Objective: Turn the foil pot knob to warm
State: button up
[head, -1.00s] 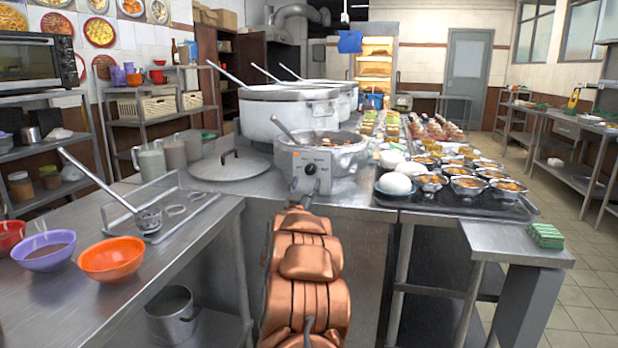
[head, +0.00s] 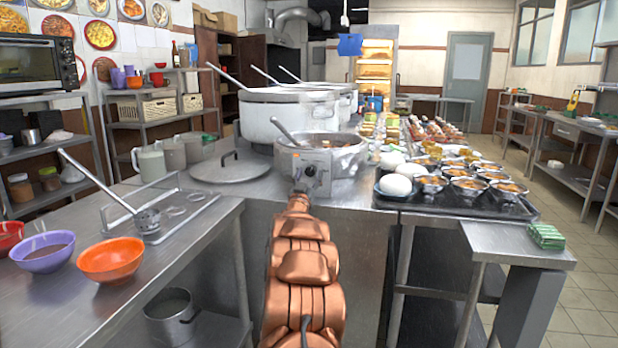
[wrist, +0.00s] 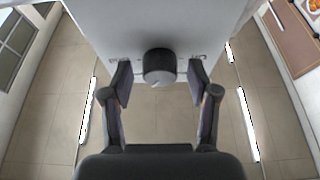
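The foil pot (head: 345,160) is a round silver pot with a ladle in it, at the front edge of the steel counter. Its control panel (head: 323,181) faces me and carries a dark round knob (head: 310,171). In the wrist view the black knob (wrist: 160,66) sticks out from the pale panel (wrist: 160,25), with small markings on both sides that I cannot read. My gripper (wrist: 160,84) is open, with one finger on each side of the knob and a gap on both sides. In the head view my gripper (head: 302,187) is at the panel's lower left and partly covers it.
A lid (head: 230,168) lies left of the pot, and large white stockpots (head: 288,120) stand behind it. A black tray (head: 455,203) with eggs and several filled bowls is on the right. Orange (head: 112,262) and purple (head: 43,252) bowls stand on the left counter.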

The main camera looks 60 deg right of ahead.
jog(key=c, duration=1)
jog(key=shift+n+p, duration=0.3)
jog(key=shift+n, duration=0.1)
jog(key=n+p, duration=0.1)
jog(key=n+t, duration=0.1)
jog(key=shift+s+d+r+n+y+p, duration=0.1)
jog(key=shift+s+r+n+y+p, duration=0.1)
jog(key=shift+n+y+p, duration=0.15)
jog(key=n+t+y+p, duration=0.1)
jog(key=n+t, duration=0.1)
jog(key=n, duration=0.2)
jog(key=shift+s, duration=0.1)
jog(key=n+t+y+p, duration=0.1)
jog(key=n+y, duration=0.1)
jog(key=n, duration=0.2)
jog(key=shift+s+n, duration=0.1)
jog(key=shift+n, duration=0.15)
jog(key=shift+r+n+t+y, duration=0.1)
jog(key=shift+n+t+y, duration=0.3)
jog(key=shift+n, duration=0.55)
jog(key=shift+n+t+y, duration=0.2)
jog(key=shift+n+y, duration=0.25)
jog(key=shift+n, duration=0.5)
